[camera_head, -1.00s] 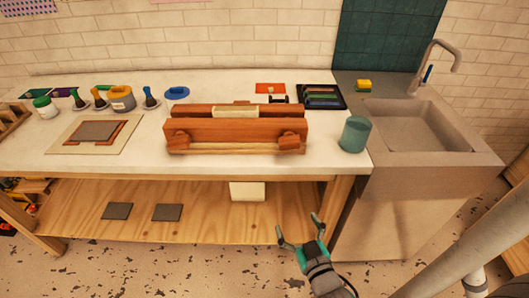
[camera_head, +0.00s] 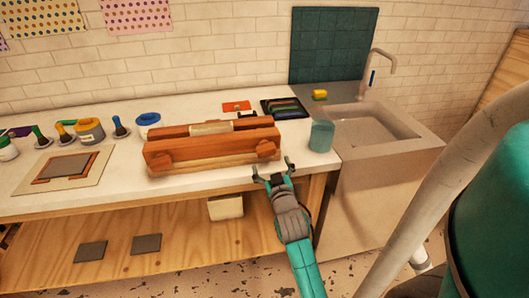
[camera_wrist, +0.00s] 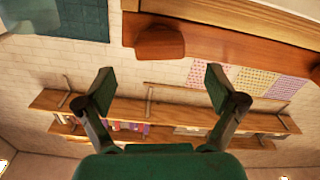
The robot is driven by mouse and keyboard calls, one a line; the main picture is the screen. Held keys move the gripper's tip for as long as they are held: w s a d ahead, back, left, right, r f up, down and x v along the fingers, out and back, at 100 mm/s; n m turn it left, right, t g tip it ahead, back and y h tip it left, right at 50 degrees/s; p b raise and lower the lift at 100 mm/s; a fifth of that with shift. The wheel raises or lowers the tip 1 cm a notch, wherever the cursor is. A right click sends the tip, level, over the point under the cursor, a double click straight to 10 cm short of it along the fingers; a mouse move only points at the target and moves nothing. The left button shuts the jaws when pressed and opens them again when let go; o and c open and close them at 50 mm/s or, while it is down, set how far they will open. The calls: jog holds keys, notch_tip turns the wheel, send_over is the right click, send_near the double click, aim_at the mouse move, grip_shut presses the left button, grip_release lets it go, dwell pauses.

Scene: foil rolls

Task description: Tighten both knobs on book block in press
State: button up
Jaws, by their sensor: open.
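The reddish wooden press (camera_head: 205,152) stands on the white bench, with the pale book block (camera_head: 211,128) showing between its boards. Its front face carries a left knob (camera_head: 160,162) and a right knob (camera_head: 266,149). My gripper (camera_head: 273,173) is open and empty, in front of and just below the right knob. In the wrist view one wooden knob (camera_wrist: 160,42) shows on the press face (camera_wrist: 230,45), above the spread fingers (camera_wrist: 160,88) and apart from them. Whether the knobs are tight cannot be seen.
A teal cup (camera_head: 321,136) stands right of the press, near the sink (camera_head: 375,135). A blue-rimmed pot (camera_head: 148,123) and several brushes stand to the left. A board with a grey sheet (camera_head: 66,167) lies at the left. The bench's front edge (camera_head: 120,205) runs below the press.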

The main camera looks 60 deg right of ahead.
aim_at(267, 154)
jog(key=x, duration=0.7)
jog(key=shift+w+d, duration=0.2)
jog(key=c, duration=1.1)
